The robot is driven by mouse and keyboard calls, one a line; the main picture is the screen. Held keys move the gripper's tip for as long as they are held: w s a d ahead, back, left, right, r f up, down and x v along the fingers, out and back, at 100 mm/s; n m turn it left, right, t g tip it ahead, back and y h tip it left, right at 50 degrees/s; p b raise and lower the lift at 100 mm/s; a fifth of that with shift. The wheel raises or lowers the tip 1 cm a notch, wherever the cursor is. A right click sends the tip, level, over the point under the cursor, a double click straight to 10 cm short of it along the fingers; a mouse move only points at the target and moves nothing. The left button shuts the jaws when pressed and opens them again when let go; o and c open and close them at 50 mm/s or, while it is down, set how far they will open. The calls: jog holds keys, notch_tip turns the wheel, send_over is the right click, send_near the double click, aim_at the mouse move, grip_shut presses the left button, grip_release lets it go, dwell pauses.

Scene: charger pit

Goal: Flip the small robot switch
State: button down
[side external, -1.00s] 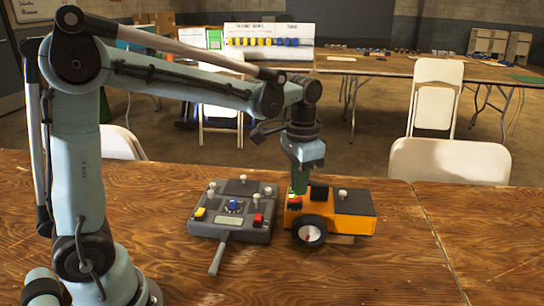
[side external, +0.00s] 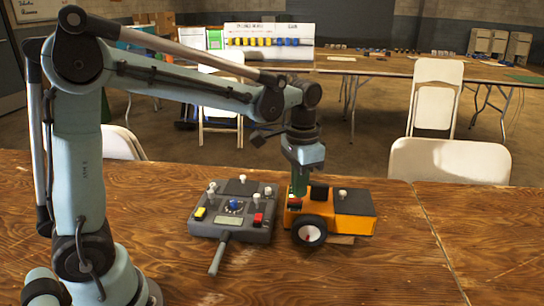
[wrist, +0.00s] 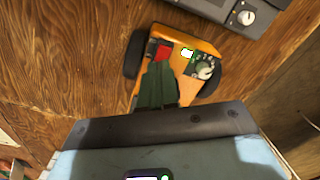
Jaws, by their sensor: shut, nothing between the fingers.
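The small robot (side external: 350,203) is an orange box with a dark top and black wheels on the wooden table. Its red switch (wrist: 163,51) is just beyond my fingertips in the wrist view, set in a black frame. The switch is small and partly hidden in the side view, so its position is unclear. My gripper (side external: 299,190) points down over the left end of the small robot. Its green fingers (wrist: 158,75) are together with nothing between them, very close to the switch; I cannot tell if they touch it.
A grey remote control box (side external: 232,210) with knobs, a yellow button and a red button lies left of the small robot. Bare table lies in front.

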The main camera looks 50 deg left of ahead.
jog(key=shift+f, duration=0.6)
dwell(0.3)
jog(key=shift+r, duration=3.5)
jog(key=s, duration=0.1)
jog(key=n+t, duration=0.3)
jog(key=t, duration=0.3)
send_near(294, 201)
jog(key=s+a+f, duration=0.1)
jog(key=s+f, duration=0.2)
jog(key=s, duration=0.1)
jog(key=shift+s+a+f+t, duration=0.2)
jog(key=shift+f+t, duration=0.1)
jog(key=shift+t, duration=0.3)
